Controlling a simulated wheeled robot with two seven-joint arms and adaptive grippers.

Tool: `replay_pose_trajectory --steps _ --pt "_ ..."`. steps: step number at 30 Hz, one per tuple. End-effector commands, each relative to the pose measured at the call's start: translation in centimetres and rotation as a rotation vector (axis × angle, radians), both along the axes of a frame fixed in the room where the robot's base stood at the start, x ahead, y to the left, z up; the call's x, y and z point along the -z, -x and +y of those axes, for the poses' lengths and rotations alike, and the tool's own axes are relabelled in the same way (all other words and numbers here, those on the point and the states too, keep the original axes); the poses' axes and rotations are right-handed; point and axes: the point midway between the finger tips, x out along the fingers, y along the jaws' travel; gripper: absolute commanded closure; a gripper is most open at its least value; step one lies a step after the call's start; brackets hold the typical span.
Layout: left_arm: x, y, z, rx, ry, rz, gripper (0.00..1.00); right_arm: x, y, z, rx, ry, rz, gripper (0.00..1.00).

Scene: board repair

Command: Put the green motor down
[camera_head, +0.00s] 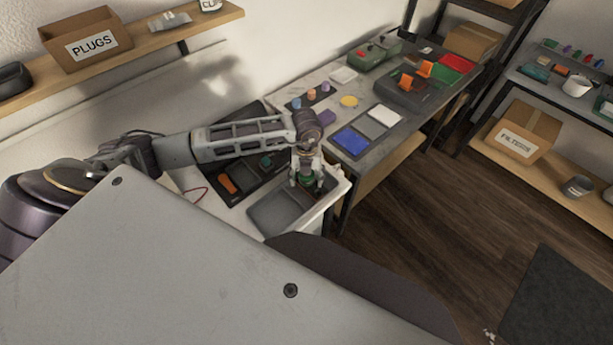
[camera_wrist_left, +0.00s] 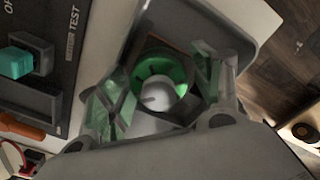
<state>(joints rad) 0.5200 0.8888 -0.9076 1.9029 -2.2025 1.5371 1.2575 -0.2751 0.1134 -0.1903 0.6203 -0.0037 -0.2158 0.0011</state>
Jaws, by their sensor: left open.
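The green motor (camera_wrist_left: 160,80) shows in the left wrist view as a green ring with a pale round centre, low in a grey tray (camera_wrist_left: 245,18). In the head view the motor (camera_head: 306,181) is a small green patch under my left gripper (camera_head: 306,183). The tray (camera_head: 262,222) lies on the white bench top there. In the wrist view my left gripper (camera_wrist_left: 160,90) is open, with one finger on each side of the motor. I cannot tell whether the fingers touch it. My right gripper is not in view.
A dark test panel (camera_wrist_left: 42,75) with a teal block (camera_wrist_left: 16,62) is left of the tray. In the head view, a grey table (camera_head: 330,95) behind holds blue (camera_head: 350,141), white and red pads and a dark fixture. Wooden floor (camera_head: 430,210) is open to the right.

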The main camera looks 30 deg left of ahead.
Motion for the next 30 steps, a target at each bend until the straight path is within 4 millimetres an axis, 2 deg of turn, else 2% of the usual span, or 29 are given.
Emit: replay_pose_trajectory --steps 8,19,26,30 --pt "-1.6 -0.1 0.0 0.0 0.0 -0.001 0.34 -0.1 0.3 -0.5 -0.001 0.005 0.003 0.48" --pt "-6.9 -0.1 0.0 0.0 0.0 -0.004 0.34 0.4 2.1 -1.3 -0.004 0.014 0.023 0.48" --pt "-10.1 -0.1 0.0 0.001 0.0 -0.003 0.34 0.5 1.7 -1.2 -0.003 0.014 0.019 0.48" --pt "-11.4 -0.1 0.0 0.0 0.0 -0.002 0.34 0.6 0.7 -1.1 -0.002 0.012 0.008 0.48"
